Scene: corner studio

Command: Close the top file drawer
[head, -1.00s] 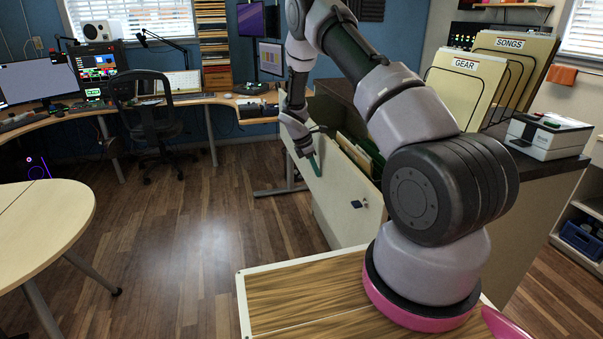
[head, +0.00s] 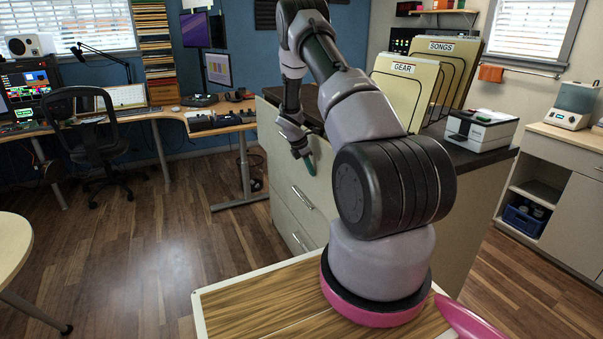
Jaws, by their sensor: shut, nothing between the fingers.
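The file cabinet (head: 465,195) stands right of centre, its pale drawer fronts facing left. The top file drawer (head: 275,145) is in, its front looking flush or nearly flush with the fronts below. Its inside and files are out of sight, and my arm covers part of its face. My gripper (head: 309,163) is shut and empty, pointing down at the top drawer's front. It looks touching or very close, but I cannot tell which.
Lower drawers with bar handles (head: 302,197) look shut. On the dark cabinet top stand GEAR and SONGS folders (head: 404,80) and a white boxy device (head: 480,130). A curved desk (head: 215,118) and a black chair (head: 85,125) stand left. Wood floor between is clear.

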